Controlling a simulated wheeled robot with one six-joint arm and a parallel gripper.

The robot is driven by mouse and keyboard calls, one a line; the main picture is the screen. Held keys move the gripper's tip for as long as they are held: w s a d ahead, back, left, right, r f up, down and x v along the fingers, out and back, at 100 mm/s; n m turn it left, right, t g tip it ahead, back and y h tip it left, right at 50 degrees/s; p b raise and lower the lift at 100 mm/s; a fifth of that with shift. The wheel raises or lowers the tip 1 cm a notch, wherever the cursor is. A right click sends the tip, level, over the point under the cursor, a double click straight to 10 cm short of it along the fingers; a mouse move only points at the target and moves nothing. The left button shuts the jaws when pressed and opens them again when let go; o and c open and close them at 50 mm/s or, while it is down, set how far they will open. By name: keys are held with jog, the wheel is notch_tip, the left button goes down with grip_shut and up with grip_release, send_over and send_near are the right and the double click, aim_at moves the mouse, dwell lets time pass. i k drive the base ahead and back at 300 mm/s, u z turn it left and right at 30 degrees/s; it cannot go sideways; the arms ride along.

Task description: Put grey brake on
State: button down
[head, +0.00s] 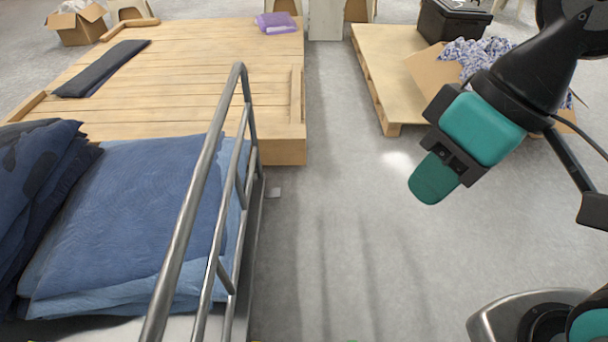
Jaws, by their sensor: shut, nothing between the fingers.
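My gripper (434,180) is shut and empty, with teal fingers pointing down and left. It is in the air over the open floor, well to the right of the tab and touching nothing.
Folded blue fabric (130,215) fills the cart behind its rail. A wooden platform (200,75) stands beyond it. At the upper right, a pallet (385,60) bears a cardboard box (430,72) and a black crate (455,20). The concrete floor (340,240) between is clear.

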aim_at(272, 193)
jog(key=z, duration=0.1)
jog(key=i, duration=0.9)
jog(key=u, duration=0.4)
jog(key=i, duration=0.65)
jog(key=u, duration=0.3)
